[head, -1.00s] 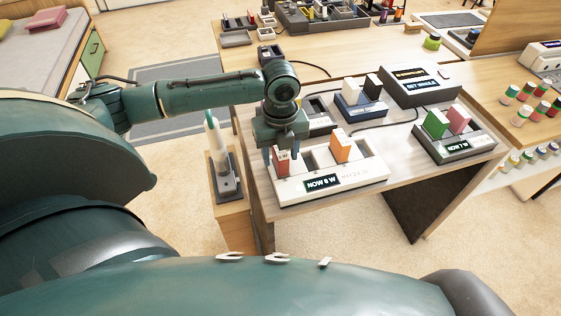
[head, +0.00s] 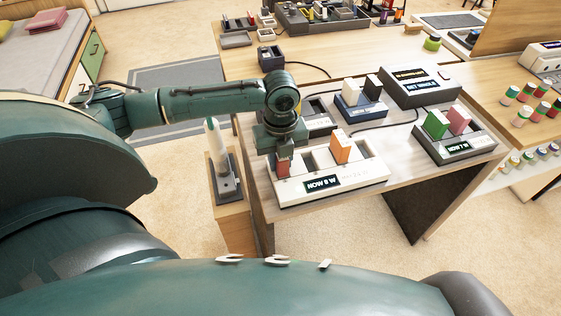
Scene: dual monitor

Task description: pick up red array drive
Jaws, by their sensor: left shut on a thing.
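The red drive (head: 283,167) stands in the leftmost part of a white dock (head: 345,187) with a small display on its front edge. My left gripper (head: 282,157) points down over the red drive and is shut on its upper part. The fingers hide the top of the drive. I cannot tell whether the drive is still seated in its slot. An orange drive (head: 341,147) stands in the same dock to the right, past an empty dark slot. My right gripper is not in view.
A dark dock (head: 453,150) with a green drive (head: 436,124) and a pink drive (head: 458,119) stands to the right. A blue dock (head: 360,113) with white and black drives is behind. A tall white thing (head: 215,145) stands left, beside the table.

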